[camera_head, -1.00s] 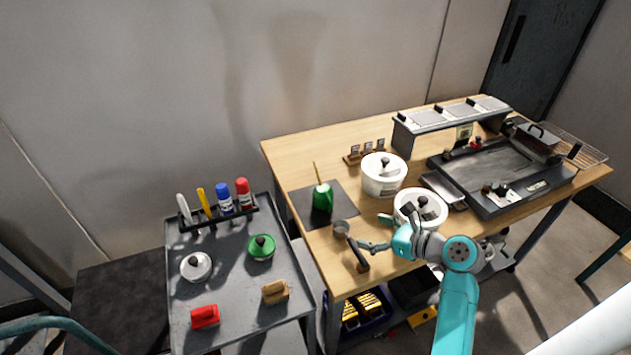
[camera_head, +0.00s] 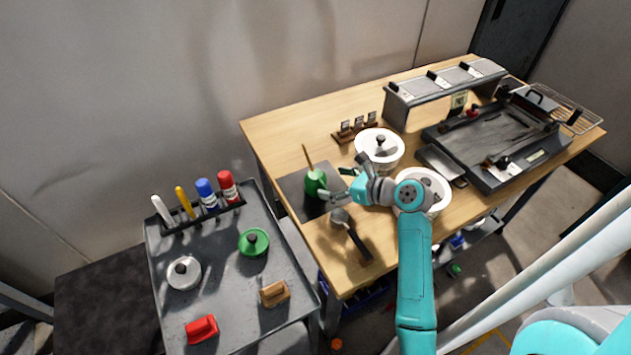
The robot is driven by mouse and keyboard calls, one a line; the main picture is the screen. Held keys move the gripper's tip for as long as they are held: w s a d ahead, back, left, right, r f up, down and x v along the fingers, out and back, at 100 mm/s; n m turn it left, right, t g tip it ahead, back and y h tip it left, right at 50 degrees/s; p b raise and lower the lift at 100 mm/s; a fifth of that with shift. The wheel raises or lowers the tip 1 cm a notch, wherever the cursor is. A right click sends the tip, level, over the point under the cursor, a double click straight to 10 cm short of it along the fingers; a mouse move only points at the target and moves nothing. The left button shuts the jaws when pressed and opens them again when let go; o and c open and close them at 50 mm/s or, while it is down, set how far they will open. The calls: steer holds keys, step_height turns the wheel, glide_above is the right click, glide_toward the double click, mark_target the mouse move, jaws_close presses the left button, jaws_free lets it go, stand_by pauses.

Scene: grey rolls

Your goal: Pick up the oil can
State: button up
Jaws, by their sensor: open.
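The oil can (camera_head: 315,181) is a small green can with a thin brown spout pointing up. It stands upright on a dark square mat (camera_head: 293,193) at the left part of the wooden table. My gripper (camera_head: 338,183) is open, just to the right of the can, with its fingers pointing left toward it. One finger reaches close to the can's lower right side; I cannot tell whether it touches.
Two white pots (camera_head: 380,149) stand behind and right of my gripper. A ladle-like tool (camera_head: 352,238) lies in front. A grey griddle (camera_head: 490,145) fills the right side. A grey cart (camera_head: 218,285) with lids, brushes and bottles stands left.

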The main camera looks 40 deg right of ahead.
mark_target(324, 181)
steer(key=shift+x, duration=2.6)
steer(key=shift+a, duration=0.1)
steer(key=c, duration=1.1)
